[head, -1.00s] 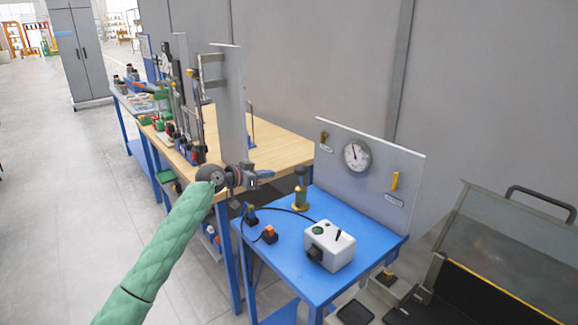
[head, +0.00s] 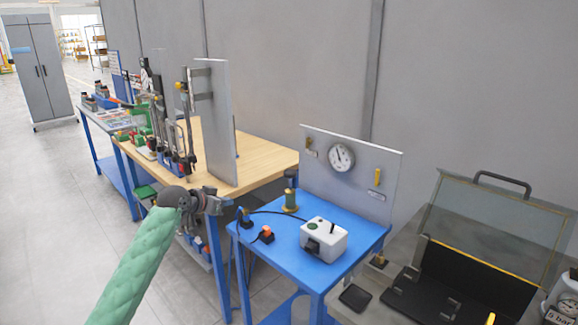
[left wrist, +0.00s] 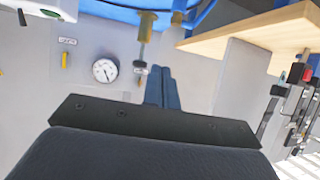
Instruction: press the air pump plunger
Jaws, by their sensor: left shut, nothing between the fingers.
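The air pump (head: 290,201) is a small brass cylinder standing upright near the back left of the blue table (head: 352,251). Its dark plunger knob (head: 291,179) stands above the body. My left gripper (head: 222,202) is left of the pump and apart from it, near the wooden bench corner. Its fingertips are hard to make out there. In the left wrist view the scene is upside down. The blue fingers of my left gripper (left wrist: 158,72) are together and empty there, and the brass pump (left wrist: 147,27) appears beyond their tips. My right gripper is out of view.
A white box with a black lever (head: 325,240) and an orange-topped switch (head: 266,235) stand on the blue table. A grey panel with a round gauge (head: 341,157) rises behind. A wooden bench (head: 262,158) with tools stands left, an open clear-lidded case (head: 465,285) right.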

